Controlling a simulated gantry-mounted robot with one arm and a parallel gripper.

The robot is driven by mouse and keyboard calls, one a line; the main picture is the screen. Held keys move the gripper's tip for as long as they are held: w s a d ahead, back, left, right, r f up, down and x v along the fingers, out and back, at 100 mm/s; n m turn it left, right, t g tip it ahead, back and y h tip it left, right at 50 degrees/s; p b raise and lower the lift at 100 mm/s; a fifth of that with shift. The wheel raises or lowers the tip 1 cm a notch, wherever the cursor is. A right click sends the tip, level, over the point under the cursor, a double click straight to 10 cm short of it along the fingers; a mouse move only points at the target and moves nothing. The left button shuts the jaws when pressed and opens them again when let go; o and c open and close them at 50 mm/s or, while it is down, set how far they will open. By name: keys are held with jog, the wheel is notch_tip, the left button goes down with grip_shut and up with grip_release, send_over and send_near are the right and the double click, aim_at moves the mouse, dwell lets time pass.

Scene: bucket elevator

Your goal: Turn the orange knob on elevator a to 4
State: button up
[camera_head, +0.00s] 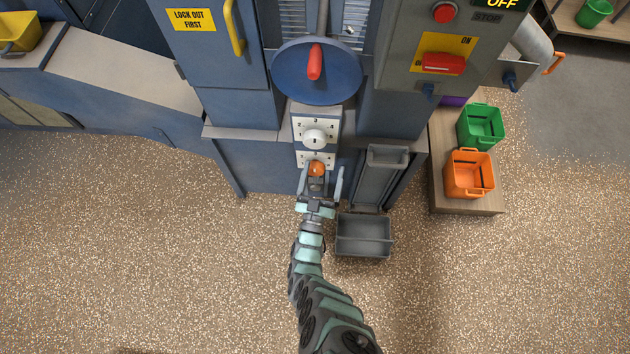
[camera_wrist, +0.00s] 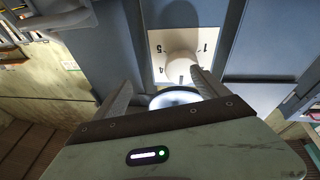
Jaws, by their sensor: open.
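The orange knob (camera_head: 317,168) sits on the lower of two white dial plates on the front of the blue machine in the head view. My gripper (camera_head: 321,174) is open, with its fingers to either side of this knob; contact cannot be told. The knob's pointer and most of its numbers are hidden. Above it is a white knob (camera_head: 315,137) on a numbered plate. In the wrist view this white knob (camera_wrist: 183,67) shows beyond my open fingers (camera_wrist: 160,80), with 1, 5 and 4 around it. No orange shows there.
A blue wheel (camera_head: 290,82) with a red handle sits above the dials. A grey tray (camera_head: 363,240) and chute (camera_head: 384,178) stand just right of my gripper. Orange (camera_head: 470,188) and green (camera_head: 480,128) bins stand farther right. The speckled floor at left is clear.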

aim_at(314, 173)
jog(key=s+a+f+n+g+y+b, duration=0.1)
jog(key=a+f+b, duration=0.1)
jog(key=f+b, duration=0.45)
jog(key=s+a+f+n+g+y+b, duration=0.1)
jog(key=f+g+y+b, duration=0.15)
jog(key=f, duration=0.75)
jog(key=shift+t+h, duration=0.35)
jog(key=w+b, duration=0.2)
jog(key=w, duration=0.2)
jog(key=w+b, duration=0.1)
jog(key=w, duration=0.4)
jog(key=shift+w+d+b, duration=0.2)
jog(key=shift+w+b, duration=0.05)
jog(key=shift+b, duration=0.1)
jog(key=shift+w+d+r, duration=0.1)
jog(key=shift+w, duration=0.7)
jog(key=c, duration=1.4)
